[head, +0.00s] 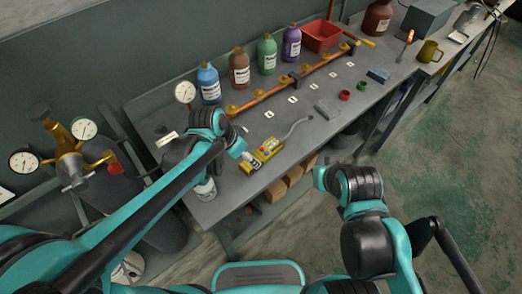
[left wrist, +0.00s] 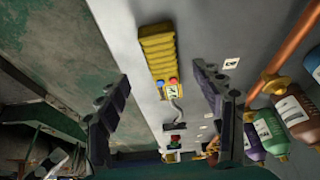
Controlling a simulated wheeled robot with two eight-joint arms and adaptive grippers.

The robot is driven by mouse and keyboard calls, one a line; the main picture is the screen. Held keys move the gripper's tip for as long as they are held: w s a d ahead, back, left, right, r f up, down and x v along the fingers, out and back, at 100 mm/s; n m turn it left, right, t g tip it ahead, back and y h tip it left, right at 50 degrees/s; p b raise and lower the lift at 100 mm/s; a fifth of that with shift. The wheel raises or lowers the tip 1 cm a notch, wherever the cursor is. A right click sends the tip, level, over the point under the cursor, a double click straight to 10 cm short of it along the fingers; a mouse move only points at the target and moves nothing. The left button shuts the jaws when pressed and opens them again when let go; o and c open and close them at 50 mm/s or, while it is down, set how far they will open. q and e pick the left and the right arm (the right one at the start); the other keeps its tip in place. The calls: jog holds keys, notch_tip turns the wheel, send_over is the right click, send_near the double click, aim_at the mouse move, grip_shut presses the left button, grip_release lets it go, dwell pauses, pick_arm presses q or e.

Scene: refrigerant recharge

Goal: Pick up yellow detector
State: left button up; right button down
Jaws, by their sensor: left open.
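The yellow detector (head: 266,150) lies on the grey workbench near its front edge, with a grey flexible probe reaching right from it. In the left wrist view the detector (left wrist: 158,55) has a ribbed yellow body, a blue and a red button and a small screen. My left gripper (left wrist: 160,76) is open, its two dark fingers apart on either side of the detector's line of sight, with nothing held. Whether the fingers reach the detector's height cannot be told. In the head view my left wrist hides part of the bench beside the detector. My right gripper cannot be made out.
Blue, brown, green and purple bottles (head: 239,68) stand along the back by an orange pipe (head: 262,98). A red bin (head: 320,36), a grey block (head: 327,109) and red and green rings (head: 344,95) are farther right. Gauges and a cylinder (head: 96,190) stand left.

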pick_arm(q)
jog(key=b+x, duration=0.1)
jog(key=x, duration=0.1)
jog(key=shift+d+f, duration=0.25)
jog(key=shift+f, duration=0.1)
jog(key=b+x, duration=0.1)
jog(key=x, duration=0.1)
jog(key=b+x, duration=0.1)
jog(key=x, duration=0.1)
jog(key=shift+w+f+b, duration=0.1)
jog(key=shift+w+b, duration=0.3)
jog(key=shift+w+d+f, duration=0.15)
jog(key=shift+d+f, duration=0.05)
jog(key=shift+f, duration=0.15)
jog(key=shift+r, duration=0.1)
jog(key=shift+c, duration=1)
jog(key=c, duration=1)
